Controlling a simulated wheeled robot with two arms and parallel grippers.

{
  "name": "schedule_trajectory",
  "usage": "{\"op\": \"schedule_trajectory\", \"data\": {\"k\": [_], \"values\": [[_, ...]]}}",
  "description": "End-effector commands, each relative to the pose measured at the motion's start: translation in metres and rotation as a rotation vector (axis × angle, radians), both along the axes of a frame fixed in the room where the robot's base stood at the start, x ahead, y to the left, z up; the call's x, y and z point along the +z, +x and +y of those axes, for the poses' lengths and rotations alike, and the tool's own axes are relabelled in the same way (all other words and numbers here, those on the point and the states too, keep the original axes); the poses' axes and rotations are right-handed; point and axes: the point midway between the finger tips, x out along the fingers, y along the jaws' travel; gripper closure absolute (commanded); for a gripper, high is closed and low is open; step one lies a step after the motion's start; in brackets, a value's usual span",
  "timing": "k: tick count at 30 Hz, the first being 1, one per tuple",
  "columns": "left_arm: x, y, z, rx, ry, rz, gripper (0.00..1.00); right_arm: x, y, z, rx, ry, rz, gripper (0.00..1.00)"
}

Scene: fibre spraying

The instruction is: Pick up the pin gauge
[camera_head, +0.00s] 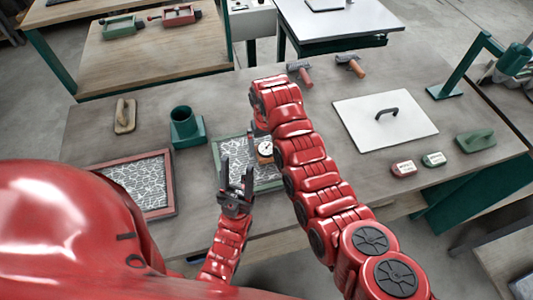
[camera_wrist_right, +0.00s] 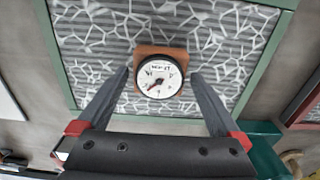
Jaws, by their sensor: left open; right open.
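The pin gauge (camera_head: 265,150), a round white dial on an orange-brown block, sits on the mesh panel in the green frame (camera_head: 219,163). My right arm partly covers the panel in the head view. In the right wrist view the gauge (camera_wrist_right: 159,75) faces the camera. My right gripper (camera_wrist_right: 160,76) is open, with one finger on each side of the gauge; I cannot tell whether they touch it. My left gripper (camera_head: 237,174) is open and empty, fingers up, in front of the green-framed panel.
A red-framed mesh panel (camera_head: 167,205) lies at the left. A green cup-like holder (camera_head: 186,127) and a tan float (camera_head: 125,116) stand behind it. A white board with a handle (camera_head: 385,135), two small labelled blocks (camera_head: 403,169) and a green float (camera_head: 476,140) lie at the right.

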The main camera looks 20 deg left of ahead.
Motion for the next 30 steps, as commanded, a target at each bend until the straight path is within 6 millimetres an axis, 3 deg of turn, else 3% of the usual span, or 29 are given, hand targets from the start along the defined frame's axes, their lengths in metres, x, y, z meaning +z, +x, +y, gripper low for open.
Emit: {"op": "schedule_trajectory", "data": {"k": [4,11,27,30], "values": [[-0.007,0.0,0.0,0.0,0.0,0.0,0.5,-0.024,-0.001,0.0,0.002,-0.003,0.003,0.0],[-0.006,0.0,0.0,0.0,0.0,0.0,0.5,-0.025,0.001,0.0,0.001,0.0,-0.001,0.0],[-0.006,0.0,0.0,0.0,0.0,0.0,0.5,-0.025,0.001,0.0,0.0,-0.001,-0.001,0.95],[-0.006,0.0,0.0,0.0,0.0,0.0,0.5,-0.025,0.001,0.0,0.0,-0.001,-0.001,0.98]]}}
